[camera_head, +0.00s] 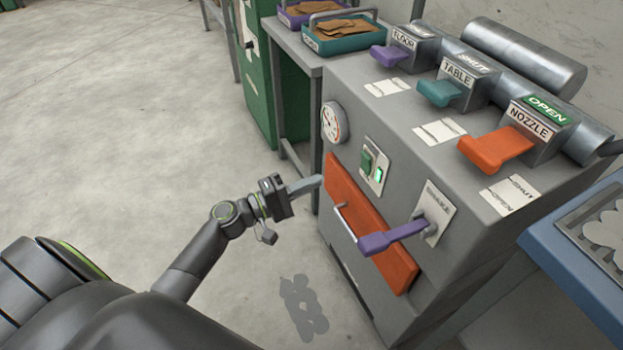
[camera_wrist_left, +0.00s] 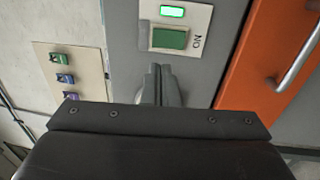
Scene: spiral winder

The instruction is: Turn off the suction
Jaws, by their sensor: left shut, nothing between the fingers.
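The grey machine (camera_head: 400,150) carries a pale switch plate (camera_head: 369,183) with a green switch (camera_head: 367,162) and a lit green lamp (camera_head: 379,174). In the left wrist view the green switch (camera_wrist_left: 170,39) sits beside the word ON, with the bright lamp (camera_wrist_left: 172,12) above it in the picture. My left gripper (camera_head: 318,183) is shut and empty. In the head view its fingertips lie left of the switch plate, near the orange panel. In the wrist view the fingertips (camera_wrist_left: 158,72) show just below the switch; contact cannot be told. My right gripper is not in view.
An orange drawer front (camera_head: 350,195) with a bar handle and a purple SHAKE lever (camera_head: 392,238) stick out below the switch. A gauge (camera_head: 334,122) is left of it. An orange NOZZLE lever (camera_head: 497,148) is marked OPEN. The floor at left is clear.

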